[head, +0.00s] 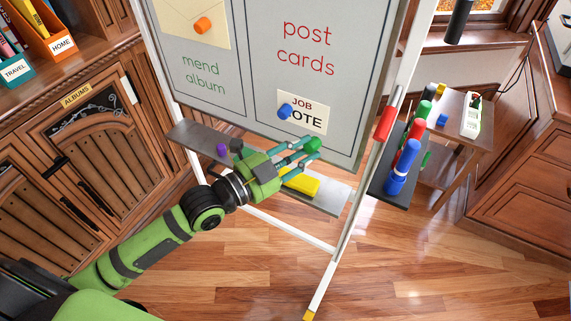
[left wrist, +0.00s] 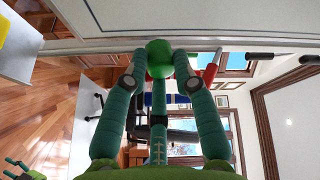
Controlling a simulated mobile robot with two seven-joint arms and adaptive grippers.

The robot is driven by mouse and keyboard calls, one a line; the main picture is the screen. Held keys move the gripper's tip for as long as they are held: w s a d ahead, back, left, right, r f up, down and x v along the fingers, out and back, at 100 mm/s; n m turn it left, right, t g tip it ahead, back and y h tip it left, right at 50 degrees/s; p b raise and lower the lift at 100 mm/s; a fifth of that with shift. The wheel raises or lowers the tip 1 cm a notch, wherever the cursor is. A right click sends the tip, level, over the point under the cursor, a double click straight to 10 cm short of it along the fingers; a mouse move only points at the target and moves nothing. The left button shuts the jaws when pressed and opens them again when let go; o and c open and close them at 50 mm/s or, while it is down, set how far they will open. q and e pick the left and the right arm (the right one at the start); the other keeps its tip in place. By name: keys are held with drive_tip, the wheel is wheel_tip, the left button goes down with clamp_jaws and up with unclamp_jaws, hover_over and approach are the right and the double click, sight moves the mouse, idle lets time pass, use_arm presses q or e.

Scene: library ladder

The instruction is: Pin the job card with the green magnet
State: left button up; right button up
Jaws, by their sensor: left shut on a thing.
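My left gripper (head: 309,147) is shut on the round green magnet (head: 313,145), holding it at its fingertips. The magnet also shows between the fingers in the left wrist view (left wrist: 159,57). They are just below the job card (head: 312,110), a pale card on the whiteboard (head: 258,85) reading "JOB" and "OTE", with its left part covered by a blue magnet (head: 285,111). I cannot tell whether the green magnet touches the board. A small green and dark part at the lower left of the left wrist view may be my right gripper; its state is unclear.
The board's tray (head: 330,195) bears a yellow block (head: 300,182), a purple piece (head: 222,150) and a dark piece. A side shelf (head: 392,190) on the right holds red and blue markers. A small table (head: 465,135) stands behind it. Wooden cabinets are at left.

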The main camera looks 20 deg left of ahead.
use_arm(q)
drive_tip(key=a+t, duration=0.1)
drive_tip(key=a+f, duration=0.1)
drive_tip(key=a+t+y+b, duration=0.1)
drive_tip(key=shift+s+a+f+n+t, duration=0.1)
drive_tip(key=shift+s+f+n+t, duration=0.2)
drive_tip(key=shift+f+n, duration=0.1)
use_arm(e)
drive_tip(key=shift+w+f+t, duration=0.15)
drive_tip(key=shift+w+f, duration=0.15)
drive_tip(key=shift+w, duration=0.25)
drive_tip(key=shift+w+f+t, duration=0.15)
drive_tip(key=shift+w+f, duration=0.15)
drive_tip(key=shift+w, duration=0.2)
use_arm(q)
drive_tip(key=shift+r, duration=0.1)
